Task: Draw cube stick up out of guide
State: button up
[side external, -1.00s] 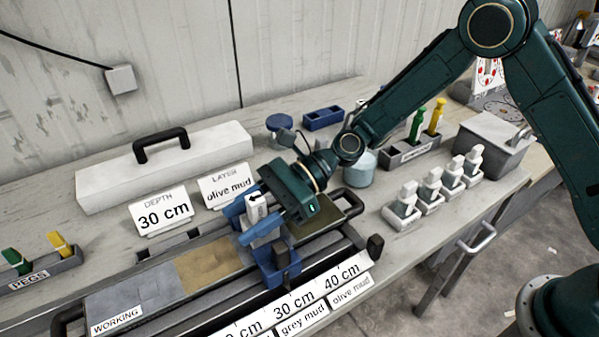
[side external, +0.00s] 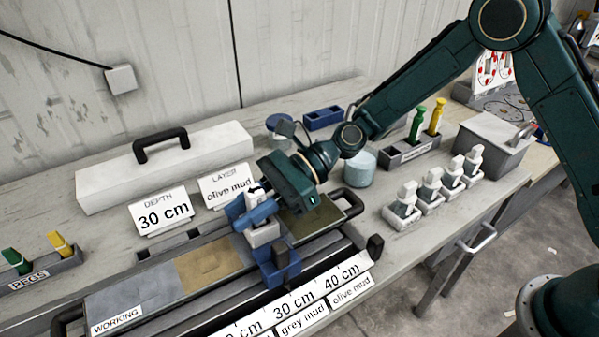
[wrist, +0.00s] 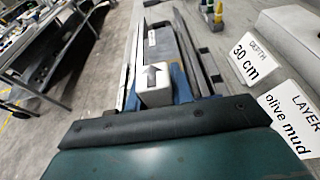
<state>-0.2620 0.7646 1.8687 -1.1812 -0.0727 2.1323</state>
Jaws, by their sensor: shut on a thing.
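The cube stick (side external: 262,233) is a pale, blocky piece with a dark arrow mark on its top. My gripper (side external: 251,208) is shut on its upper part, with a blue finger on each side. The blue guide (side external: 281,266) stands across the tray just below. A pale length of the stick shows between the fingers and the guide. Its lower end is hidden, so I cannot tell whether it is clear of the guide. The wrist view shows the stick's arrowed top (wrist: 153,78) close in front of my gripper, with blue parts around it.
The core tray (side external: 135,290) holds grey and tan sections, with depth labels (side external: 295,303) along its front. Depth and layer cards (side external: 160,214) stand behind it. Several small white-topped pieces in holders (side external: 430,190) stand to the right. A long white box (side external: 165,168) lies at the back.

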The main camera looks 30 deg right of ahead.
notch_tip(320, 180, up, 7)
dwell(1.7)
